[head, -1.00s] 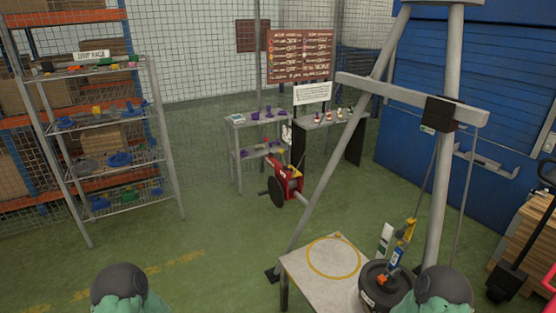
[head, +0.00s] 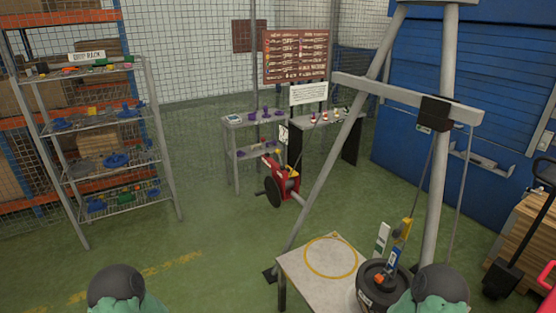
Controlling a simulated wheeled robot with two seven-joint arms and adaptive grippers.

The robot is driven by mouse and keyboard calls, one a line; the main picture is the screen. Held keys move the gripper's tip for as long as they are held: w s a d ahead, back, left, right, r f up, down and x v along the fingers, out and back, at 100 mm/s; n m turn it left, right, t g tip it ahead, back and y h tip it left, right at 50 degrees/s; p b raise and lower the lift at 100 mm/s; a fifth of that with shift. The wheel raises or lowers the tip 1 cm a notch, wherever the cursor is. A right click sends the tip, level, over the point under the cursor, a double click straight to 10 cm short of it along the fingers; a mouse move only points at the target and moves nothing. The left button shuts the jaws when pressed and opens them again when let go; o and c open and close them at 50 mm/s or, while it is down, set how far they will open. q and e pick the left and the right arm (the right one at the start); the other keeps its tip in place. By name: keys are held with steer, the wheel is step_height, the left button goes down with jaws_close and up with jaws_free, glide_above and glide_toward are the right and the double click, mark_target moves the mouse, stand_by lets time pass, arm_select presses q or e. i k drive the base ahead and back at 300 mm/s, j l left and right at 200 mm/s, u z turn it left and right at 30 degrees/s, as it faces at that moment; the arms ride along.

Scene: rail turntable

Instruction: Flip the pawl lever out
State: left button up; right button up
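A red winch (head: 287,182) with a dark round wheel (head: 273,191) stands at mid-distance near the middle of the head view, beside the left leg of a grey frame. A small yellow part shows at its top. The pawl lever is too small to make out for sure, and I cannot tell its position. Only rounded parts of my own arms show at the bottom edge. Neither gripper is in view, and nothing of mine is near the winch.
The grey A-frame (head: 325,183) stands to the right, with a black weight (head: 371,294) hanging at a table (head: 300,267) marked with a yellow ring. A wire shelf rack (head: 113,175) stands left, and small benches (head: 243,122) behind. The green floor left of the winch is clear.

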mark_target(278, 151)
steer(key=i+j+u, duration=0.2)
steer(key=i, duration=0.5)
steer(key=i+u, duration=0.2)
steer(key=i, duration=0.5)
steer(key=i+u, duration=0.25)
steer(key=i, duration=0.45)
steer(key=i+l+u, duration=0.2)
steer(key=i, duration=0.5)
steer(key=l, duration=0.05)
